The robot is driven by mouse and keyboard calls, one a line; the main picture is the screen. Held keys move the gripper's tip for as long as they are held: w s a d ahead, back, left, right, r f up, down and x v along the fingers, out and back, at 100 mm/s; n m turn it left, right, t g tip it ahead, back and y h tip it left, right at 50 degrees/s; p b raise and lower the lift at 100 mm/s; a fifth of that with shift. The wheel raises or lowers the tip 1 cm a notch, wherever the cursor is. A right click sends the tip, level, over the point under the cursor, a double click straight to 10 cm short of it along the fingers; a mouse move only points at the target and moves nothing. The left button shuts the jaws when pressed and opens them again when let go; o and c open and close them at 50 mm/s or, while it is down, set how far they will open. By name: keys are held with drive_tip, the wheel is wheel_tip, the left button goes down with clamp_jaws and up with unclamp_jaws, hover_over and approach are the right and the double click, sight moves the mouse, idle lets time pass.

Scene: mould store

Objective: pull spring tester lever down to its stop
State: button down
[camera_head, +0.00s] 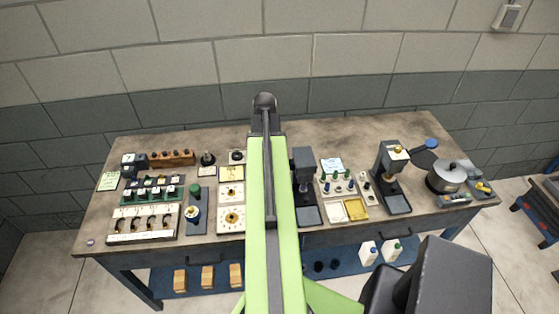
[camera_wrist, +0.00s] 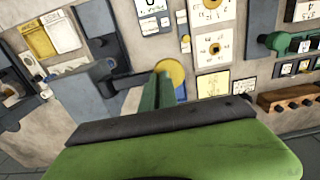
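A dark upright stand (camera_head: 393,172) on the right of the bench bears a lever with a blue knob (camera_head: 431,143) out to its right, held up above the bench. It looks like the spring tester, though no label is readable. My green arm crosses the middle of the head view, well left of that lever, and hides part of the bench. In the wrist view a narrow green piece, likely my gripper (camera_wrist: 160,92), shows above a dark bar, in front of a yellow disc (camera_wrist: 170,73). Its fingers cannot be made out clearly. The blue knob does not show in the wrist view.
A second dark stand (camera_head: 304,182) is just right of my arm. A steel pot (camera_head: 447,177) stands right of the lever. Dial plates (camera_head: 231,218), a wooden rack (camera_head: 172,159) and a green-knobbed device (camera_head: 195,190) crowd the left.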

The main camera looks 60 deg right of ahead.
drive_tip(key=shift+f, duration=0.15)
drive_tip(key=shift+f+b, duration=0.45)
drive_tip(key=shift+b, duration=0.15)
drive_tip(key=shift+f, duration=0.2)
drive_tip(key=shift+f+b, duration=0.4)
drive_tip(key=shift+b, duration=0.25)
drive_tip(key=shift+f, duration=0.1)
idle(0.7)
wheel_tip(320, 180, up, 12)
drive_tip(key=p, duration=1.1)
drive_tip(key=shift+f, duration=0.2)
